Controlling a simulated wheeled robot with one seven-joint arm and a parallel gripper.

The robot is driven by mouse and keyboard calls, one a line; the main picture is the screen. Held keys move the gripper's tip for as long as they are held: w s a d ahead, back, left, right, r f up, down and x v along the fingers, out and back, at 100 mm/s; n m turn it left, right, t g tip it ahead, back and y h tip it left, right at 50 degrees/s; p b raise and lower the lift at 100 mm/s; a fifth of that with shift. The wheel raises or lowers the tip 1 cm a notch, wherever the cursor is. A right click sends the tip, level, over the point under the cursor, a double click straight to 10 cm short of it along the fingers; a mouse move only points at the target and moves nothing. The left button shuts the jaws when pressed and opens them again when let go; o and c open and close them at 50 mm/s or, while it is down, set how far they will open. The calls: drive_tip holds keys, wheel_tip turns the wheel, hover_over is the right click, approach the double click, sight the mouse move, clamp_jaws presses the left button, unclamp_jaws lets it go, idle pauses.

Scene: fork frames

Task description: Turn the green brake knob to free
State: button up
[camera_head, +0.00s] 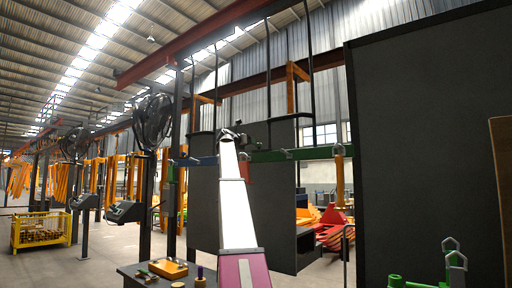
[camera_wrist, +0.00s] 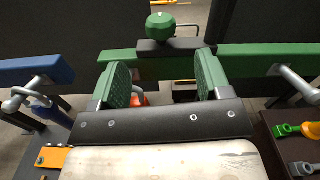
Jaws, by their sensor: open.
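A green faceted brake knob (camera_wrist: 160,25) sits on a dark block at the top middle of the wrist view, with a small pale mark on its top. A grey bent rod shows beside it. My gripper (camera_wrist: 163,62) is open and empty, its two green-padded fingers apart. The knob appears beyond the fingertips, roughly in line with the gap between them. In the head view my gripper (camera_head: 234,137) is raised far out at the end of my arm, and I cannot make out the knob there.
A green beam (camera_wrist: 268,60) runs behind the fingers, with a blue beam (camera_wrist: 38,69) at left. Grey hooks (camera_wrist: 292,80) hang from the beams. A dark table (camera_head: 135,271) with small parts stands low in front. A dark panel (camera_head: 425,170) fills the right.

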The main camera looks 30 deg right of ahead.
sight(258, 145)
drive_tip(key=x, duration=1)
drive_tip(key=c, duration=0.9)
